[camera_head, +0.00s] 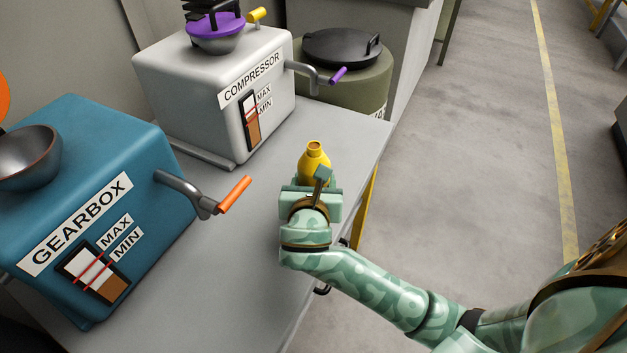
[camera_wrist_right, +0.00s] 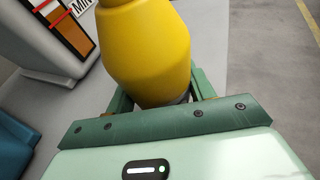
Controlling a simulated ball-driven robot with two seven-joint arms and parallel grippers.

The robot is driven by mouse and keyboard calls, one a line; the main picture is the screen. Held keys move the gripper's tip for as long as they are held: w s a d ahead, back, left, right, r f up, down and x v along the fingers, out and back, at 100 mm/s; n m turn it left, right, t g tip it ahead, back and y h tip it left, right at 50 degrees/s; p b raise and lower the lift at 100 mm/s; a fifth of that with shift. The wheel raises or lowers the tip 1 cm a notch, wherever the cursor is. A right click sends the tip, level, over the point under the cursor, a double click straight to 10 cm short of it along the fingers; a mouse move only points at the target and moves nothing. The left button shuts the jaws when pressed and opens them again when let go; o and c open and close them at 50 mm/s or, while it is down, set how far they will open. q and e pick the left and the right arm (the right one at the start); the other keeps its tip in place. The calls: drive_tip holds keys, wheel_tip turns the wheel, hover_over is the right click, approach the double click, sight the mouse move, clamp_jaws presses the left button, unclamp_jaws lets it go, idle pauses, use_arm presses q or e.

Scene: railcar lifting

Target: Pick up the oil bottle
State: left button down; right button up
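The oil bottle (camera_head: 313,160) is yellow with a narrow neck and a brown top. It stands upright near the right edge of the table in the head view. In the right wrist view its yellow body (camera_wrist_right: 148,50) fills the upper middle. My right gripper (camera_head: 317,183) is low at the bottle, with one green finger on each side of it. The fingers also show in the right wrist view (camera_wrist_right: 160,100), very close to the bottle's sides. The bottle hides their inner faces, so I cannot tell whether they press on it. My left gripper is not in view.
On the grey table (camera_head: 230,275) stand a blue gearbox (camera_head: 110,170) with an orange-handled tap (camera_head: 234,195) and a white compressor (camera_head: 215,85). A dark-lidded green barrel (camera_head: 350,85) is behind. Open floor (camera_head: 480,150) lies to the right.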

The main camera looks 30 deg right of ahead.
drive_tip(key=c, duration=0.5)
drive_tip(key=shift+c, duration=0.2)
